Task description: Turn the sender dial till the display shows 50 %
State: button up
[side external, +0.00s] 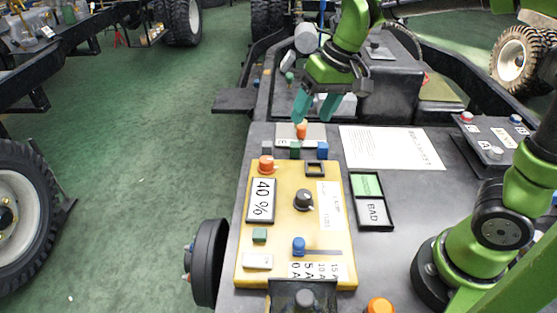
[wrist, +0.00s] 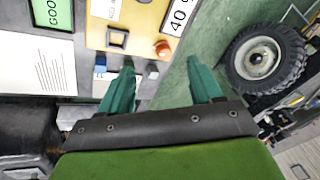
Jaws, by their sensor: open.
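The yellow panel (side external: 276,222) lies on the dark bench top. On it is a black dial (side external: 304,199) with a light pointer mark, to the right of the display (side external: 262,200), which reads 40 %. Part of the display (wrist: 181,14) shows at the top of the wrist view; the dial is not in that view. My gripper (side external: 315,108) is open and empty, fingers pointing down, above and beyond the panel's far edge. Its two teal fingers (wrist: 160,80) stand wide apart in the wrist view, with nothing held between them. The dial is well away from the fingers, nearer the side camera.
A GOOD/BAD tray (side external: 371,213) and paper sheet (side external: 390,148) lie right.

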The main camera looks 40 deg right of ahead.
aim_at(266, 159)
jog(key=shift+w+a+f+n+g+h, duration=1.05)
jog(key=shift+w+n+g, duration=0.4)
jog(key=shift+w, duration=5)
notch_tip(266, 159, down, 16)
jog(key=shift+f, duration=0.2)
jog(key=shift+c, duration=0.4)
jog(key=c, duration=1)
